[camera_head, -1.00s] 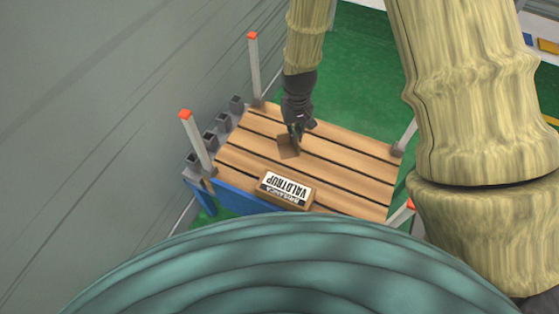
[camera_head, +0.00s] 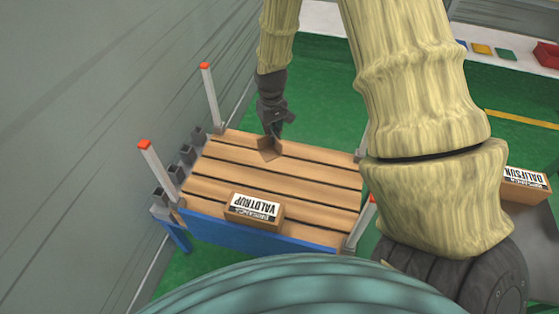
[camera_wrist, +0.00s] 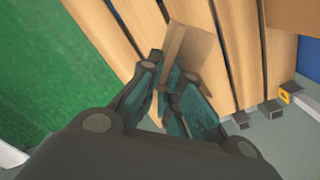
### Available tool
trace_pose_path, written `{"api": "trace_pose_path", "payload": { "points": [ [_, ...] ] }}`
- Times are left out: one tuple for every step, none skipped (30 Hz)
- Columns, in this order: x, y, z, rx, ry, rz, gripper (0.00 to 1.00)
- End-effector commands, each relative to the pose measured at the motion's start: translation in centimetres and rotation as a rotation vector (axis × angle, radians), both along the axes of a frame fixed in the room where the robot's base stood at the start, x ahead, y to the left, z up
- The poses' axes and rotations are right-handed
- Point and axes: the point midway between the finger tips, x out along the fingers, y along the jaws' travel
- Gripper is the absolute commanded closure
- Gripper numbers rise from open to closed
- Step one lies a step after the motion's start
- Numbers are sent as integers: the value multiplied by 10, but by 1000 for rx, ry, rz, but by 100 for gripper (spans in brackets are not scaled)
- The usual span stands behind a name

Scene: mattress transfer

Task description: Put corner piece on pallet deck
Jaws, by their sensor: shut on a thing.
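The corner piece (camera_head: 268,150) is a small brown folded piece, and it also shows in the wrist view (camera_wrist: 190,52). My gripper (camera_head: 273,133) is shut on it near the far edge of the pallet deck. In the wrist view my gripper's fingertips (camera_wrist: 170,82) are closed at its near end. The pallet deck (camera_head: 215,172) is of wooden slats with dark gaps, on a blue frame. The piece is over or on the slats; I cannot tell whether it touches them.
A VALDTRUP box (camera_head: 254,209) lies at the deck's front edge. Posts with red tops stand at the corners, such as the left one (camera_head: 158,170). Grey blocks (camera_head: 187,154) line the left side. A DALIFSUN box (camera_head: 525,183) is at right. The deck's middle is clear.

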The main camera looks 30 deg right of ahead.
Motion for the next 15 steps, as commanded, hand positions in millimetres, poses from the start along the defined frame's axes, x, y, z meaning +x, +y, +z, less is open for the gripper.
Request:
{"api": "trace_pose_path", "payload": {
  "points": [
    [-1, -9, -1, 2, 1, -6, 100],
    [-2, -13, -1, 2, 2, -6, 100],
    [-3, -17, -1, 2, 3, -7, 100],
    [-3, -20, -1, 1, 4, -8, 100],
    [-4, -23, -2, 2, 4, -9, 100],
    [-5, -26, -4, 2, 6, -11, 100],
    [-6, -27, -7, 2, 6, -12, 100],
    [-6, -28, -10, 1, 7, -14, 100],
    [-7, -30, -15, 1, 7, -15, 100],
    [-7, -30, -20, 2, 7, -17, 100],
    [-8, -31, -25, 2, 7, -18, 100],
    [-9, -32, -31, 2, 8, -19, 100],
    [-9, -32, -35, 2, 7, -20, 100],
    [-9, -33, -40, 2, 7, -21, 100],
    [-9, -33, -45, 2, 7, -22, 100]
  ]
}}
